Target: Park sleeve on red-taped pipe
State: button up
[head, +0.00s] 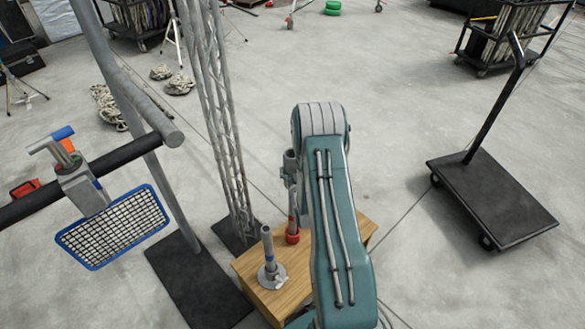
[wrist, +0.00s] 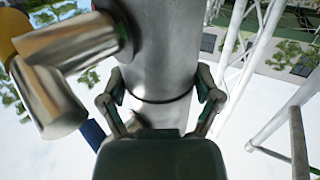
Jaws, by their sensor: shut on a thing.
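My gripper (wrist: 161,95) is shut on the grey metal sleeve (wrist: 163,50); its fingers press on both sides of the sleeve in the wrist view. The sleeve (head: 290,163) stands roughly upright beside my teal arm in the head view, with small fittings on its side. Below it is the red-taped pipe (head: 292,218), with a red collar at its foot on the wooden box. I cannot tell whether the sleeve is around the pipe top or only above it. My arm hides the gripper in the head view.
A black cart (head: 492,198) is right; floor between is clear.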

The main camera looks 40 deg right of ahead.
jog(key=shift+d+f, duration=0.1)
jog(key=shift+f, duration=0.05)
jog(key=shift+d+f, duration=0.15)
jog(key=shift+f, duration=0.25)
jog(key=shift+f, duration=0.35)
jog(key=shift+f, duration=0.75)
jog(key=shift+f, duration=2.35)
jog(key=shift+f, duration=0.3)
jog(key=o, duration=1.1)
